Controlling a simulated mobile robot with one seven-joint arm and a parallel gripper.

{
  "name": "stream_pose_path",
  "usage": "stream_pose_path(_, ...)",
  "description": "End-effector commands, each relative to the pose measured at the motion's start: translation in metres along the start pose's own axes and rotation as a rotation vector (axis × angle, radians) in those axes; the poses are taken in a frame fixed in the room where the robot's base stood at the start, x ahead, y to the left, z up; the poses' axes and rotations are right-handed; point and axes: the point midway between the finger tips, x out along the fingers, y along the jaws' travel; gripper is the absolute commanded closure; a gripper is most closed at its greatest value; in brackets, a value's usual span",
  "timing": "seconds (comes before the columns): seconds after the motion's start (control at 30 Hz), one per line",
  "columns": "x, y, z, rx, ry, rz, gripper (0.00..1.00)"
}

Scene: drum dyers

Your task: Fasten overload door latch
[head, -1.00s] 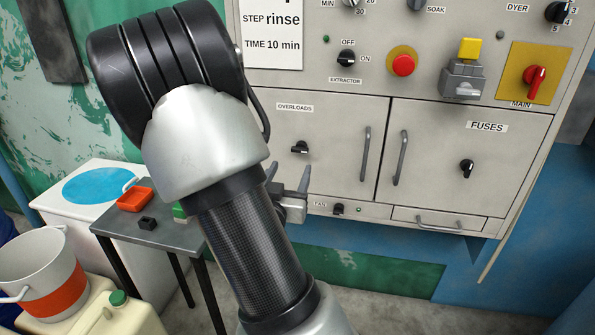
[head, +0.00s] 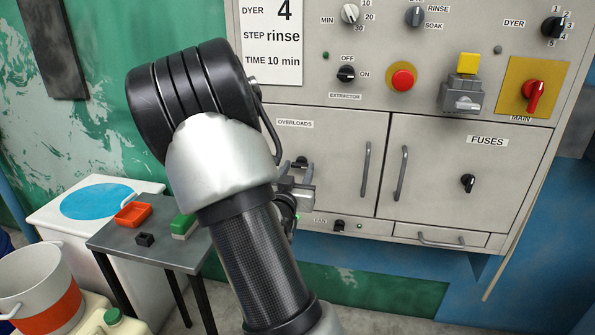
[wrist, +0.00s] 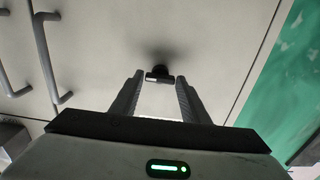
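The overloads door (head: 335,150) is the left door of the grey cabinet, and it looks closed. Its black latch knob (head: 301,161) is partly hidden by my gripper (head: 307,166) in the head view. In the wrist view, the latch knob (wrist: 159,74) shows just beyond and between my fingertips, with a pale mark on its face. My gripper (wrist: 157,82) is open, with its two fingers apart and pointing at the door. I cannot tell whether the fingertips touch the knob. The overloads door's vertical handle (head: 366,169) stands to the right of the latch.
The fuses door (head: 480,185) with its own handle and black latch is to the right. Switches and a red button (head: 402,79) sit above. A small table (head: 150,243) with an orange tray (head: 133,214) and a green-topped block stands at the lower left.

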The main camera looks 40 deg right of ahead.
Motion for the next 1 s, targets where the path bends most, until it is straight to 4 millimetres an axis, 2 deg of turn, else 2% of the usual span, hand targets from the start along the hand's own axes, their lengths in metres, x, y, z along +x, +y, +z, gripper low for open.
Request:
stream_pose_path(0.03,-0.0001,0.0000,0.0000,0.000,0.000,0.000,0.67)
stream_pose_path(0.13,-0.0002,0.0000,0.0000,0.000,0.000,0.000,0.84)
stream_pose_path(0.17,-0.0002,0.0000,0.0000,0.000,0.000,0.000,0.85)
stream_pose_path(0.57,-0.0003,-0.0001,-0.0003,-0.089,0.000,0.000,0.85)
stream_pose_path(1.0,-0.0005,-0.0011,-0.0010,-0.463,-0.001,-0.001,0.85)
